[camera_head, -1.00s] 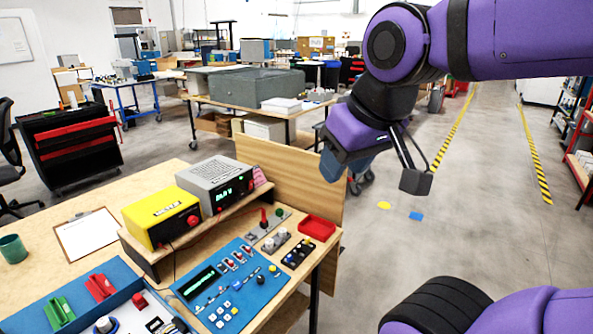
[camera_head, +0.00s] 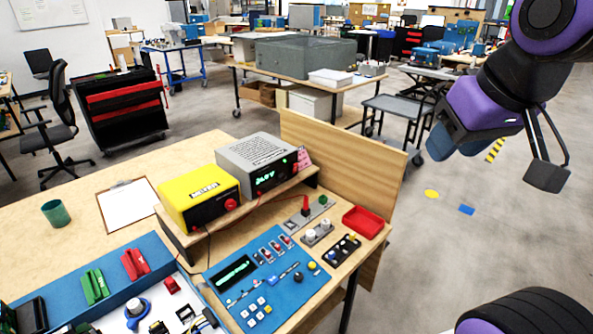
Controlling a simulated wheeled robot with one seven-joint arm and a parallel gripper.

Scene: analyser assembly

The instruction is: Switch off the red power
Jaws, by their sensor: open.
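Several red controls show on the workbench; I cannot tell which is the red power. Small red-topped switches (camera_head: 276,246) are on the blue panel (camera_head: 297,291). A red knob (camera_head: 230,204) is on the yellow meter (camera_head: 199,194). My gripper (camera_head: 497,156) is open and empty, in the air over the floor, right of the bench and away from all controls.
A grey power unit (camera_head: 258,160) stands on the shelf beside the yellow meter. An upright wooden board (camera_head: 345,165) edges the bench on the gripper's side. A red tray (camera_head: 363,222) lies near the right edge. A clipboard (camera_head: 127,205) and green cup (camera_head: 56,213) lie left.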

